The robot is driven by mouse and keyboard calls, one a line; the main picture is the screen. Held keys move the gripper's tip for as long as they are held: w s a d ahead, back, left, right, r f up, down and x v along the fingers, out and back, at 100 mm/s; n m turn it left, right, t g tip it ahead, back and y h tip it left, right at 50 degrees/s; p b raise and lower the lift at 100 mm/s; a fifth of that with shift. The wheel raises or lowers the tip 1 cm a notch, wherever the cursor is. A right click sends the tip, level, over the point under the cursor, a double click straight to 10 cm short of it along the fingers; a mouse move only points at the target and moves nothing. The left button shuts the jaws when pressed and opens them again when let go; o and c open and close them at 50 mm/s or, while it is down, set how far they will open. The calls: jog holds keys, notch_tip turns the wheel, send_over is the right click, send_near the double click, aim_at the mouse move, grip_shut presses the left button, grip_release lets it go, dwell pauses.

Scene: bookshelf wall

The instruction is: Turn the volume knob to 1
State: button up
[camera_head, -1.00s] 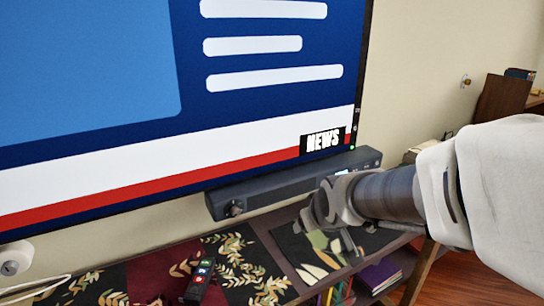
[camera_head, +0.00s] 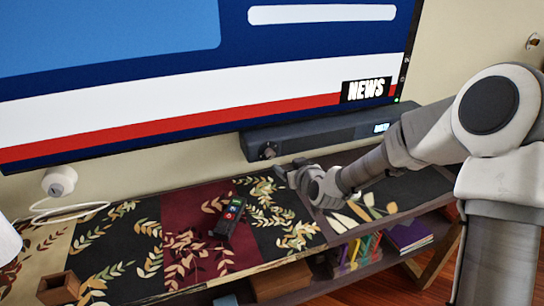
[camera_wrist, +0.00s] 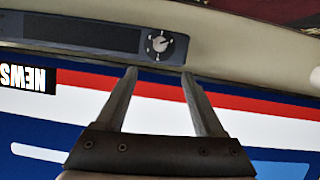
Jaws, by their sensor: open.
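The soundbar (camera_head: 335,132) is a long dark bar on the wall below the television. Its round volume knob (camera_head: 268,151) is at the bar's left end in the head view. The wrist view shows the knob (camera_wrist: 159,43) close up, with a light pointer and marks around it; the numbers are too small to read. My gripper (camera_head: 284,172) is just below and right of the knob in the head view. In the wrist view my gripper (camera_wrist: 158,72) is open and empty, its fingertips apart and short of the knob, which lies between their lines.
The television (camera_head: 200,80) showing news hangs just above the soundbar. A black remote (camera_head: 229,218) lies on the patterned shelf top (camera_head: 130,240) below. A white round device (camera_head: 59,181) with a cable is at left, and a small wooden box (camera_head: 58,289) at front left.

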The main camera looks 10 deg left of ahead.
aim_at(271, 155)
jog(key=b+x, duration=0.1)
jog(key=x, duration=1.5)
jog(key=shift+w+a+f, duration=0.1)
jog(key=shift+w+f, duration=0.05)
jog(key=shift+f, duration=0.05)
jog(key=shift+c, duration=0.2)
grip_shut()
